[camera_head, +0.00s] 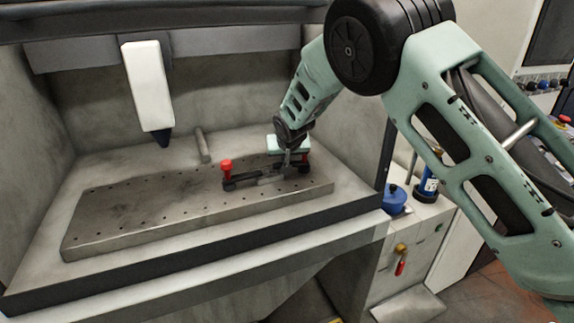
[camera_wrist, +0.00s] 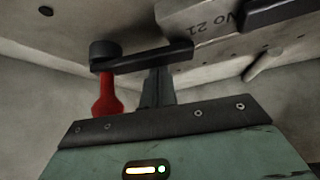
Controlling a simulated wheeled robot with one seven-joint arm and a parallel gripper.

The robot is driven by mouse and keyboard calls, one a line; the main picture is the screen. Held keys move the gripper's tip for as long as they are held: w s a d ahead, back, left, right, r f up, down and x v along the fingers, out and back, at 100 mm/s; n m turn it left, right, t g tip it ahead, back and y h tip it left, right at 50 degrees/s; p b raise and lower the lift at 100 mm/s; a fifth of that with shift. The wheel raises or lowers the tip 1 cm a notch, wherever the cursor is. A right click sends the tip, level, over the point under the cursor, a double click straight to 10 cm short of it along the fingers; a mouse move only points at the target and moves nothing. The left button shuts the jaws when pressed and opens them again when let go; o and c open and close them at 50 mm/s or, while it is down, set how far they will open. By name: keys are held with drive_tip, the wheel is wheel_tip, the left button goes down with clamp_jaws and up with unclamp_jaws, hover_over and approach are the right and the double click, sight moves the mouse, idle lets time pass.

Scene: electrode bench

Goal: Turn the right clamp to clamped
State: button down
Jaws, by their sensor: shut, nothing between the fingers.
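The right clamp shows its red handle (camera_head: 304,159) beside my gripper (camera_head: 288,170) in the head view, partly hidden by it. In the wrist view the clamp has a red knob (camera_wrist: 108,98) and a black bar (camera_wrist: 145,58) reaching toward a grey block marked "No 21" (camera_wrist: 205,28). My gripper's fingers (camera_wrist: 158,80) are shut and empty, beside the red knob and close to the bar. I cannot tell whether they touch. The left clamp (camera_head: 226,168), with an upright red knob, stands at the block's other end.
The clamps stand on a drilled metal plate (camera_head: 130,209) inside a grey enclosure. A white tool head with a dark tip (camera_head: 148,88) hangs to the left. A grey rod (camera_head: 202,145) is behind the plate. The plate's left part is clear.

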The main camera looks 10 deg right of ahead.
drive_tip(key=shift+s+a+f+b, duration=0.15)
drive_tip(key=shift+s+b, duration=0.4)
drive_tip(key=shift+s, duration=0.1)
idle(0.4)
